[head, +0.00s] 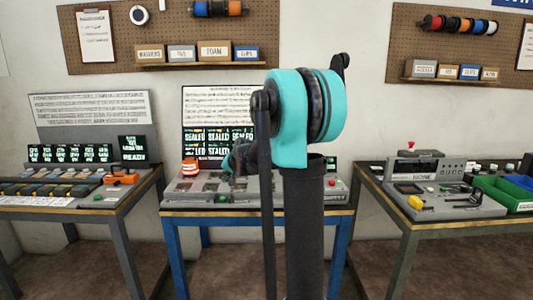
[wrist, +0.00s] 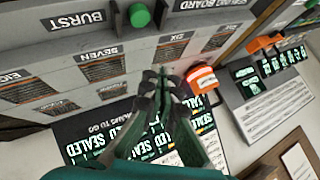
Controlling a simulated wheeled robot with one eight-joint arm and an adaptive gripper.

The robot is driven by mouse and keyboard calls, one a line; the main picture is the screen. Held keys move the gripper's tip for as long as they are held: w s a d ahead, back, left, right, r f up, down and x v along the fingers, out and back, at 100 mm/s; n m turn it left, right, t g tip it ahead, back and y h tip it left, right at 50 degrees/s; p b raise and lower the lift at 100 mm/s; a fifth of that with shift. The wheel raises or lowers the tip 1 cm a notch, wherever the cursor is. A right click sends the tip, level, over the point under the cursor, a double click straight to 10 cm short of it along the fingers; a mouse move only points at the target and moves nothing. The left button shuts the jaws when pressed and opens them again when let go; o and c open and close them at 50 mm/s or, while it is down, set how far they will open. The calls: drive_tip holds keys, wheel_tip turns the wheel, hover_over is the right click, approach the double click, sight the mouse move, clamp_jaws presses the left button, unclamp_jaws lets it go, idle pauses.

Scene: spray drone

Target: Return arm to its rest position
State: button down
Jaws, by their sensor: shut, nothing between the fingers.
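My gripper (wrist: 160,82) is shut and empty in the wrist view. It hangs above a grey console with labelled panels such as SEVEN and SIX (wrist: 170,47). In the head view my turquoise arm stands in front of the middle bench and hides part of it. A dark part of my arm's end shows just left of the arm, low over the grey console (head: 190,185); its fingertips are too small to tell there.
An orange-and-white object (head: 190,168) stands at the console's left and close to my gripper in the wrist view (wrist: 202,80). A screen reading SEALED (head: 215,140) rises behind. Side benches (head: 100,205) (head: 440,225) flank the middle one, with floor gaps between.

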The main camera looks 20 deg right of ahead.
drive_tip(key=s+d+f+n+g+h, duration=0.1)
drive_tip(key=s+f, duration=0.4)
drive_tip(key=s, duration=0.8)
drive_tip(key=s+d+f+n+g+h, duration=0.1)
drive_tip(key=s+f, duration=0.5)
drive_tip(key=s, duration=0.8)
drive_tip(key=s+d+f+n+g, duration=0.1)
drive_tip(key=s+f, duration=0.5)
drive_tip(key=s, duration=0.7)
drive_tip(key=shift+s+n+g+h, duration=0.35)
drive_tip(key=shift+n+g, duration=0.45)
drive_tip(key=shift+n, duration=0.4)
drive_tip(key=shift+w, duration=0.15)
